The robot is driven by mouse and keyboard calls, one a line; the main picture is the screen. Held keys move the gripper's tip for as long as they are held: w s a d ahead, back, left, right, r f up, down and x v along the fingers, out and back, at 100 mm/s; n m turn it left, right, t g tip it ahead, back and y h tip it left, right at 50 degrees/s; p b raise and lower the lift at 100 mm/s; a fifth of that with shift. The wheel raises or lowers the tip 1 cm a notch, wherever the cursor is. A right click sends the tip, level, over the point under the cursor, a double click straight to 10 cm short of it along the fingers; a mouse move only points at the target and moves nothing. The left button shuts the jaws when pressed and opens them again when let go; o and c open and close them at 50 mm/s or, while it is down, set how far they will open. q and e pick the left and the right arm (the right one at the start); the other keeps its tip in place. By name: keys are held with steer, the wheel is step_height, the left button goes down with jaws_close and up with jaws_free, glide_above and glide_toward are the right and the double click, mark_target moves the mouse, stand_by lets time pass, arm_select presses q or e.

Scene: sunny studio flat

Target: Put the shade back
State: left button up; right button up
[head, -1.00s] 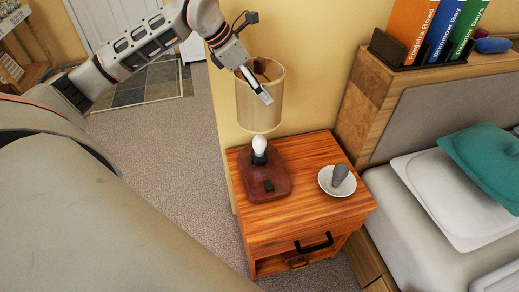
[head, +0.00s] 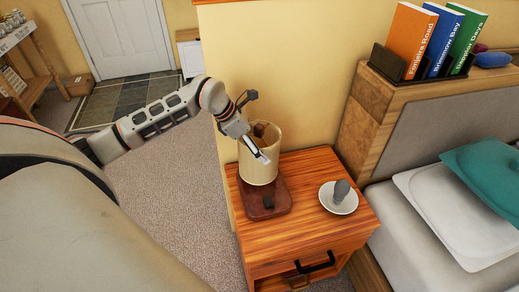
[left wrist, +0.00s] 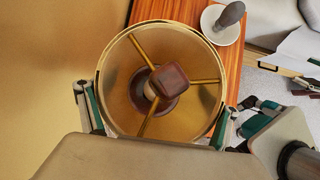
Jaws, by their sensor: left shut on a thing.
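The cream shade (head: 257,173) stands upright over the reddish-brown lamp base (head: 277,202) on the nightstand. My left gripper (head: 264,159) is shut on the shade at its upper part. The left wrist view looks down into the shade (left wrist: 116,75), with a finger on each side, brass spokes and a brown knob (left wrist: 170,80) at the middle.
The wooden nightstand (head: 310,240) holds a white dish (head: 338,207) with a grey object (head: 342,190) in it, right of the lamp. The wall (head: 290,80) is close behind. The bed (head: 420,225) and a book rack (head: 405,72) are to the right.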

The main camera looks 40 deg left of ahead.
arm_select(q)
step_height(320, 180, down, 2)
steer(key=shift+f, duration=0.1)
steer(key=shift+f, duration=0.35)
steer(key=shift+f+b, duration=0.1)
steer(key=shift+b, duration=0.2)
steer(key=o, duration=1)
steer(key=shift+c, duration=0.2)
